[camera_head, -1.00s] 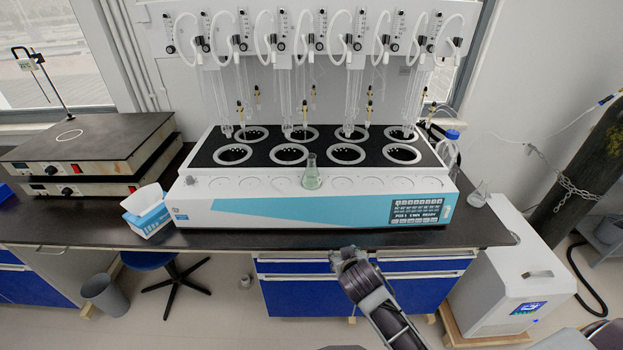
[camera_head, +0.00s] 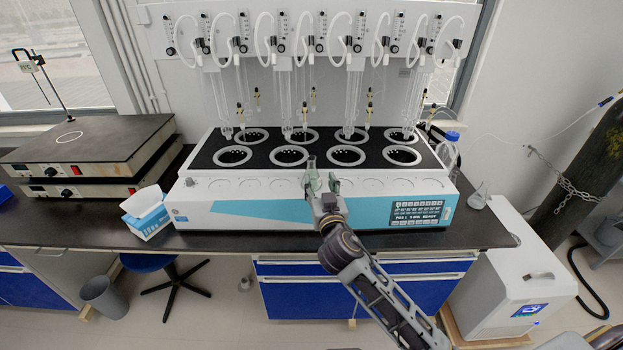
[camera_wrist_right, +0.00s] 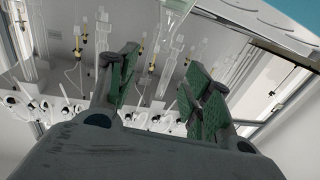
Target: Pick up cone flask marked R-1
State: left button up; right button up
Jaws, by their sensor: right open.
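A small glass cone flask (camera_head: 311,172) with pale green liquid stands upright on the white front ledge of the distiller (camera_head: 230,190). No R-1 marking is legible. My right gripper (camera_head: 322,187) is just in front of the flask, its open fingers overlapping the flask's lower part in the head view. In the right wrist view the green-padded fingers (camera_wrist_right: 163,85) are spread with an empty gap between them. A clear glass shape (camera_wrist_right: 174,14), probably the flask, shows at the top edge, beyond the fingertips. Contact cannot be told. My left gripper is not in view.
A second glass flask (camera_head: 479,196) stands on the dark bench at the right, near a blue-capped bottle (camera_head: 450,150). A tissue box (camera_head: 147,212) and stacked hotplates (camera_head: 90,150) are at the left. Glass tubes hang above the round heating wells.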

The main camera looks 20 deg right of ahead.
aim_at(312, 162)
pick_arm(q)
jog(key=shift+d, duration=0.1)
pick_arm(e)
jog(key=shift+w, duration=0.1)
jog(key=shift+w+d+p, duration=0.25)
jog(key=shift+w+p, duration=0.1)
jog(key=shift+w, duration=1.45)
jog(key=shift+w+d+p, duration=0.2)
jog(key=shift+w+p, duration=0.15)
jog(key=shift+w, duration=1.9)
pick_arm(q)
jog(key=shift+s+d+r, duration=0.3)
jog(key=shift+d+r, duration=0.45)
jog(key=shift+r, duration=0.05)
pick_arm(e)
jog(key=shift+w, duration=0.15)
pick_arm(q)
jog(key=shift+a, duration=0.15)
pick_arm(e)
jog(key=shift+w, duration=0.1)
jog(key=shift+w+d+f+p, duration=0.1)
jog(key=shift+w+p, duration=0.55)
jog(key=shift+w, duration=0.8)
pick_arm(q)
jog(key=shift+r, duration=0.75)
pick_arm(e)
jog(key=shift+w+d, duration=0.15)
jog(key=shift+w, duration=0.9)
